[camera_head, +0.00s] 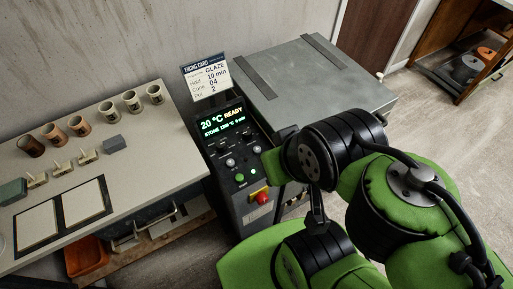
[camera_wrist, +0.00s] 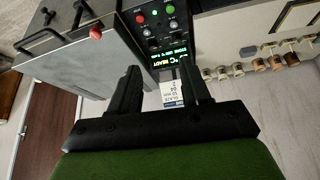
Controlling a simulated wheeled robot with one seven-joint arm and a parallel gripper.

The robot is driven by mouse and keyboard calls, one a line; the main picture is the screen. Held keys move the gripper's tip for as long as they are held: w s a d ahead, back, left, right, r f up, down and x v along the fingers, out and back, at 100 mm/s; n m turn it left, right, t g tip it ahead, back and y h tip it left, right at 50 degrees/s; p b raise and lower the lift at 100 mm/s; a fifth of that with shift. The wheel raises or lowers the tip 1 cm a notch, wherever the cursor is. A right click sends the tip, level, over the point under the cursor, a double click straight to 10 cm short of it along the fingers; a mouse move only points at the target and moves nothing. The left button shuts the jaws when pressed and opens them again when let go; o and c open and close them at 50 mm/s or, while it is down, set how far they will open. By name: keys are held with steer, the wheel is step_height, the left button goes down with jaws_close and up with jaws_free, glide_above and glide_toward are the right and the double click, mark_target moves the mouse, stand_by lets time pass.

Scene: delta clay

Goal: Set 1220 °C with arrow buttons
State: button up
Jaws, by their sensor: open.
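The control panel (camera_head: 226,150) stands at the left of the kiln. Its lit display (camera_head: 222,120) reads 20 °C READY, with a smaller line that seems to say STONE and 1200 °C. Small dark buttons (camera_head: 221,148) sit below the display; their arrow marks are too small to read. In the wrist view the display (camera_wrist: 172,60) is upside down beyond my fingers. My gripper (camera_wrist: 160,66) is open and empty, apart from the panel. In the head view my arm hides the fingers, right of the panel.
A firing card (camera_head: 206,79) reading GLAZE stands behind the panel. The grey kiln lid (camera_head: 310,80) lies right; a table (camera_head: 140,140) with cups and tiles lies left.

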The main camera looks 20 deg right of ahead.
jaws_close()
stand_by(1.4)
